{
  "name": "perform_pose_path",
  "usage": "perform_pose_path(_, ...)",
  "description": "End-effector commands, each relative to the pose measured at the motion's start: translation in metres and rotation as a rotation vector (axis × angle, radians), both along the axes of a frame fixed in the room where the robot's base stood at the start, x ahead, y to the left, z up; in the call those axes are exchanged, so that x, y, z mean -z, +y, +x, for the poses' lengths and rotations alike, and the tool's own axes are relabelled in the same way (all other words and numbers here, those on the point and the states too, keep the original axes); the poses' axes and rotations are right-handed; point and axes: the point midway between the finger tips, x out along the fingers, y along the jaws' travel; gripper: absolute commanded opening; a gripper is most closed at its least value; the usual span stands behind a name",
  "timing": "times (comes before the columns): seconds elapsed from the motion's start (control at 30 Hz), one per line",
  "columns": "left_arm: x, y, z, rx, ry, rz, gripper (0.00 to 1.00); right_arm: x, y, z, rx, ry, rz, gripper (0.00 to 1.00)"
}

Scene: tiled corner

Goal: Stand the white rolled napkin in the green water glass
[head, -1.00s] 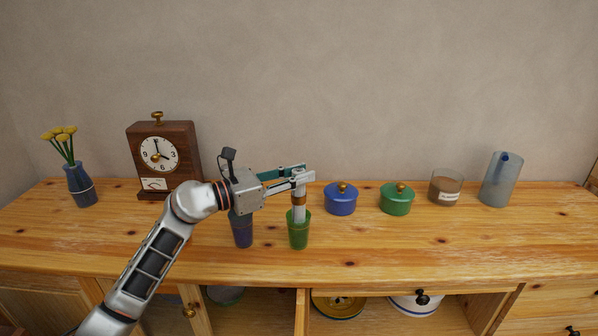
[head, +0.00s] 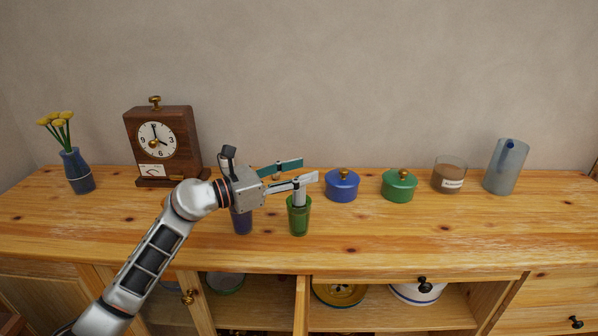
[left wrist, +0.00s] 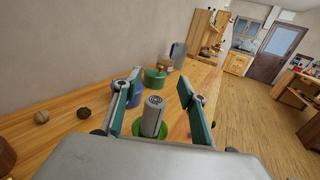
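The white rolled napkin (head: 299,197) stands upright in the green water glass (head: 299,221), with its upper part above the rim. In the left wrist view the napkin (left wrist: 152,116) rises from the green glass (left wrist: 136,129) between my fingers. My left gripper (head: 309,170) is open, its two fingers spread apart around the napkin's top. In the left wrist view a gap shows on both sides of the napkin. The lower napkin is hidden inside the glass. My right gripper is not in view.
A blue glass (head: 241,223) stands just left of the green one, partly under my gripper. A blue lidded pot (head: 342,188) and a green lidded pot (head: 399,188) stand to the right. A clock (head: 164,148) stands behind my arm. The counter front is clear.

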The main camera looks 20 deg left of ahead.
Motion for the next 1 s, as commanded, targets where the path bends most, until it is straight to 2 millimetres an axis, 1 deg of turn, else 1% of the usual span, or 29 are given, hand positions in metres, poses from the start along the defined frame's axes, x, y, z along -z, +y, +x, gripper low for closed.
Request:
perform_pose_path(0.23, 0.000, 0.000, 0.000, 0.000, 0.001, 0.001, 0.41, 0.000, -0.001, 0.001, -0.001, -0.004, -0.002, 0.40)
perform_pose_path(0.37, 0.001, 0.004, -0.004, 0.000, 0.001, 0.001, 0.41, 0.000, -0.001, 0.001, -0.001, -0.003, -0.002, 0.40)
perform_pose_path(0.47, 0.002, 0.014, -0.013, -0.001, 0.002, 0.003, 0.41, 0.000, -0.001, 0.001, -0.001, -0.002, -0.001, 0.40)
perform_pose_path(0.8, 0.002, 0.060, -0.062, -0.001, 0.003, 0.003, 0.41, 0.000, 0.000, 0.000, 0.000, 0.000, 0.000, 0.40)
perform_pose_path(0.9, 0.001, 0.071, -0.074, 0.000, 0.004, 0.002, 0.41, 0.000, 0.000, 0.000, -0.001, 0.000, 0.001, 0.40)
perform_pose_path(1.0, 0.001, 0.078, -0.081, -0.001, 0.002, 0.002, 0.41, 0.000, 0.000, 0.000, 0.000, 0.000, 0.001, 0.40)
